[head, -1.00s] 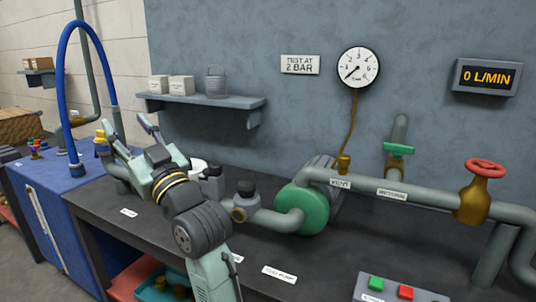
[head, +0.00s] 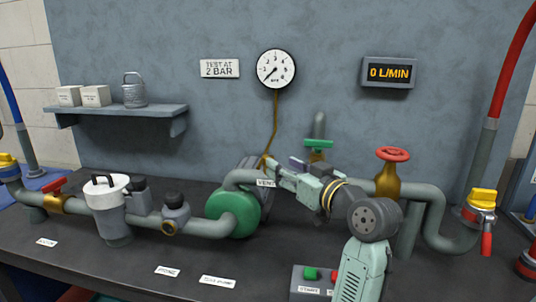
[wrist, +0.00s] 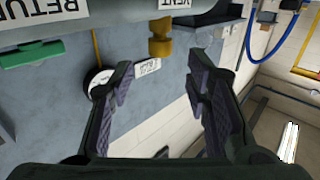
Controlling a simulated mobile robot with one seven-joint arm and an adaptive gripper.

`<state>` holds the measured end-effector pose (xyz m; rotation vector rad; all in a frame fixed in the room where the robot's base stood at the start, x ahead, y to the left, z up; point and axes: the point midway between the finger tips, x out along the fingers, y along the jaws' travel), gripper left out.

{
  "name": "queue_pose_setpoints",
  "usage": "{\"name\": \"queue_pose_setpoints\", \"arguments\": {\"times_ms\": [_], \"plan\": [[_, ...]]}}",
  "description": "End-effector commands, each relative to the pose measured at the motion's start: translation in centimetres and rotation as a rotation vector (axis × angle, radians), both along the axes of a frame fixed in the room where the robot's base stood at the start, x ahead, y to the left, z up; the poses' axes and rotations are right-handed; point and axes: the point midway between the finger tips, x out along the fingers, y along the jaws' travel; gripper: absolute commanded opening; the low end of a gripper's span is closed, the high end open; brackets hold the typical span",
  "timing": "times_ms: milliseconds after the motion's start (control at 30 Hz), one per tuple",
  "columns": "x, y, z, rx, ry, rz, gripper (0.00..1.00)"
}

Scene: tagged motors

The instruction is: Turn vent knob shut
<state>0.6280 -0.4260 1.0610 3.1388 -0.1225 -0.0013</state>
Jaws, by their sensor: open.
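The vent knob (wrist: 160,38) is a small brass fitting on the grey pipe beside the VENT label (wrist: 181,3), seen upside down in the wrist view. In the head view the knob (head: 268,161) is partly hidden by my gripper (head: 284,168), near the VENT label (head: 266,183). My gripper (wrist: 160,84) is open and empty. In the wrist view the knob appears beyond the fingertips, roughly centred across the gap; I see no contact with it.
The green pump (head: 232,212) is just left of my gripper. A green valve handle (head: 318,144) stands behind it, and a red handwheel (head: 393,154) to the right. The pressure gauge (head: 276,69) points low; the flow display (head: 388,72) reads 0 L/MIN.

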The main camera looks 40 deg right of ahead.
Motion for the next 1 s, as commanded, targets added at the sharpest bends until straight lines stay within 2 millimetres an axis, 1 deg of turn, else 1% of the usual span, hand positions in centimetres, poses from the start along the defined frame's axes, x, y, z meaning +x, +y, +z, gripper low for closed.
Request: {"name": "queue_pose_setpoints", "arguments": {"times_ms": [33,200,300,400,567,800,1000], "plan": [[1.2,0.0,0.3,0.002,0.003,0.003,0.44],[4.3,-0.3,0.3,0.002,0.002,0.002,0.44],[5.8,-0.4,0.2,0.001,0.001,0.002,0.44],[6.7,-0.5,0.2,0.002,0.001,0.0,0.44],[7.4,-0.5,0.1,0.0,-0.001,0.0,0.44],[7.4,-0.5,0.0,0.0,-0.001,0.0,0.43],[7.4,-0.5,0.0,0.0,-0.001,0.0,0.3]]}}
